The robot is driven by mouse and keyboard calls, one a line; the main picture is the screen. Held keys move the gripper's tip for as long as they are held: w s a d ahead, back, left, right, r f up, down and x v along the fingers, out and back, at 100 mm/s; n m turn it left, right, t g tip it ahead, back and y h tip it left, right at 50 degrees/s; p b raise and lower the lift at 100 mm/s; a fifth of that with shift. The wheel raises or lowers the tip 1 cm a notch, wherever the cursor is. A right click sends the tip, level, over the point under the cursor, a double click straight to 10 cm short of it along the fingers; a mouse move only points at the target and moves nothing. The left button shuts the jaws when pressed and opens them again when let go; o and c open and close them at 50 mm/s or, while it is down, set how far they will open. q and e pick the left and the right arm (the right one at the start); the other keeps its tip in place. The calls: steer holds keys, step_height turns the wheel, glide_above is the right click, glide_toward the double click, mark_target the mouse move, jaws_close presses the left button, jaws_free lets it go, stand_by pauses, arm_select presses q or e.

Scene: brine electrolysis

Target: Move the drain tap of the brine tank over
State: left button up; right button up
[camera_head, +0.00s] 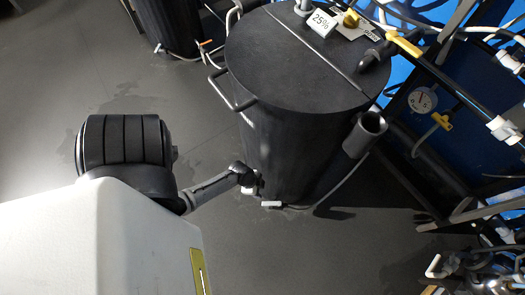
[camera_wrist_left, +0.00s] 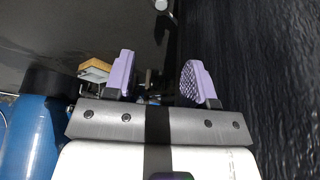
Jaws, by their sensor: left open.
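The brine tank (camera_head: 290,130) is a tall black cylinder with a flat dark lid and a "25%" label, in the middle of the head view. A small white fitting (camera_head: 271,204) sits low at its foot; I cannot tell for sure that it is the drain tap. The tank's dark wall (camera_wrist_left: 250,70) fills the right of that view. The right gripper is not seen.
A grey open tube (camera_head: 365,134) is fixed at the tank's right side. A metal handle (camera_head: 232,92) sticks out at its left. A frame with hoses and a gauge (camera_head: 422,100) stands at right. Another dark tank (camera_head: 168,25) is behind.

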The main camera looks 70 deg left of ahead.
arm_select(q)
step_height(320, 180, up, 13)
steer(key=w+d+p, duration=0.1)
steer(key=d+p, duration=0.1)
steer(key=p, duration=0.6)
steer(key=shift+w+g, duration=0.15)
steer(key=shift+g, duration=0.15)
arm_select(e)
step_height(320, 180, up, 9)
